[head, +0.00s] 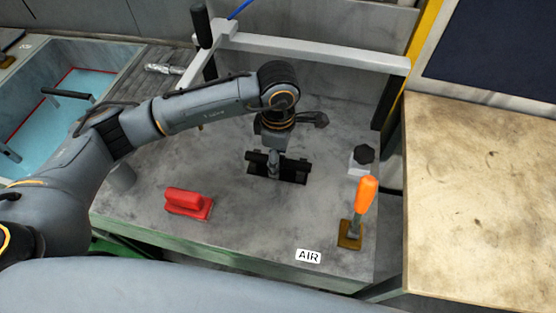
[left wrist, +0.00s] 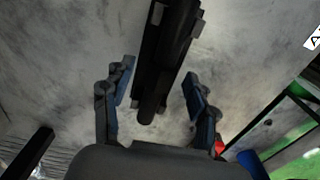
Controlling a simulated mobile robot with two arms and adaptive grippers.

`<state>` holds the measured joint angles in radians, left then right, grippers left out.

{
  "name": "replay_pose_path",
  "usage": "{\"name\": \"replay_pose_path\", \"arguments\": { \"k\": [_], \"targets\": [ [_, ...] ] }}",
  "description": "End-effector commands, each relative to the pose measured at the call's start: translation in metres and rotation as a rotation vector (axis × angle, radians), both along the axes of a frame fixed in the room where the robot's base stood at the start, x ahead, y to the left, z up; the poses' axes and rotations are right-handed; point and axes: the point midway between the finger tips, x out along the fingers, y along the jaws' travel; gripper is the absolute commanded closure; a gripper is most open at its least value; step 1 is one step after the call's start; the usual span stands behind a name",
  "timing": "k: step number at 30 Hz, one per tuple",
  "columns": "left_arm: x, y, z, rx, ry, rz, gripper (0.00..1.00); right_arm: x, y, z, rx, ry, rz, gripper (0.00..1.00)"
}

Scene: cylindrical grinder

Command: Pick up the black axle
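The black axle (head: 257,157) lies on a black holder (head: 293,178) on the grey worktop in the head view. My left gripper (head: 273,160) is right above it and partly hides it. In the left wrist view the axle (left wrist: 154,98) runs from the top middle down between the fingers of my left gripper (left wrist: 159,82). The fingers are apart, one on each side of the axle's near end, with gaps showing on both sides. I cannot tell the exact height of the fingers over the axle. My right gripper is in neither view.
A red block-shaped tool (head: 188,203) lies left of the holder. An orange-handled tool (head: 364,200) stands on the right, with a black knob (head: 363,155) behind it. A grey bar (head: 310,47) crosses the back. A tan tabletop (head: 480,200) is at right, bare.

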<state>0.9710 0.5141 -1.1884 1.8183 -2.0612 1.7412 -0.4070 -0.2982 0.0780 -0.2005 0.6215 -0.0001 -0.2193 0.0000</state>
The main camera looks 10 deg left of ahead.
Motion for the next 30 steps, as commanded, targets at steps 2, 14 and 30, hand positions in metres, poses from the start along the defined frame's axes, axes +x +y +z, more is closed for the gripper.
{"name": "replay_pose_path", "arguments": {
  "k": [2,14,30],
  "targets": [
    [0.000,0.000,0.000,0.000,0.000,0.000,0.58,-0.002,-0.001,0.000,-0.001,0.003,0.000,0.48],
    [0.000,0.000,0.000,0.000,0.001,0.000,1.00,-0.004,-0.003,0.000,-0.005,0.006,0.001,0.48],
    [0.001,0.000,0.020,-0.002,-0.005,0.000,1.00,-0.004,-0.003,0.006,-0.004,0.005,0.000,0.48]
  ]
}}
